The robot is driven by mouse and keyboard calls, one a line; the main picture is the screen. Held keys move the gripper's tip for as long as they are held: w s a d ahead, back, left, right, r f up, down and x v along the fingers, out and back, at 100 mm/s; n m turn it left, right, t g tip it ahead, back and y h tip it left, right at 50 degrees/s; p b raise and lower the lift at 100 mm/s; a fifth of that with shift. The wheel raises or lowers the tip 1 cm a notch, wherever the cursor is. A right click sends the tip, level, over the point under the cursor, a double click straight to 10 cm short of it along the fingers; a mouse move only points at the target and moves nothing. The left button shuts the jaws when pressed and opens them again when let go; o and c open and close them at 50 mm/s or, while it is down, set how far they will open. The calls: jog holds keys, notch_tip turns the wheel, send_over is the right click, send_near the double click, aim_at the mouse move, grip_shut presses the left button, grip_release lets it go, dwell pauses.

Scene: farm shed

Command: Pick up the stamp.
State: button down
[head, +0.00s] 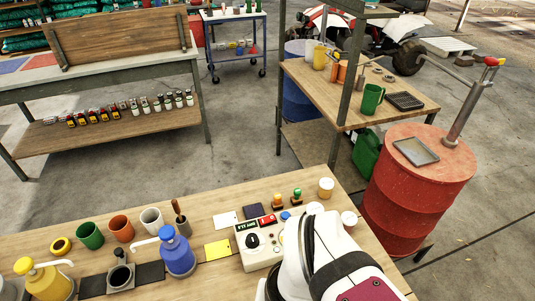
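Two small knobbed pieces that look like hand stamps stand near the back edge of the near table: one with an orange top (278,201) and one with a green top (297,195). Which one the task means, I cannot tell. A dark flat pad (253,211) lies to their left, beside a white card (225,219). My white and maroon arm rises at the bottom right, in front of the stamps. My gripper's fingers do not show; the arm hides part of the table there.
A control box (247,257) with a dial stands just in front of the stamps. A blue pump bottle (177,251), a holder with a wooden handle (180,223) and several coloured cups fill the table's left side.

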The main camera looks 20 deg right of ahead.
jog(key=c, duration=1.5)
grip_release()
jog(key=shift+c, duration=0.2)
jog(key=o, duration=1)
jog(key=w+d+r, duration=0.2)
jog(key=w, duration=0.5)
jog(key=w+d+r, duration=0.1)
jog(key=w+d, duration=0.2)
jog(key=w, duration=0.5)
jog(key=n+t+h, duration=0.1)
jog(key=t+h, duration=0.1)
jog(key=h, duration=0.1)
send_over(298, 190)
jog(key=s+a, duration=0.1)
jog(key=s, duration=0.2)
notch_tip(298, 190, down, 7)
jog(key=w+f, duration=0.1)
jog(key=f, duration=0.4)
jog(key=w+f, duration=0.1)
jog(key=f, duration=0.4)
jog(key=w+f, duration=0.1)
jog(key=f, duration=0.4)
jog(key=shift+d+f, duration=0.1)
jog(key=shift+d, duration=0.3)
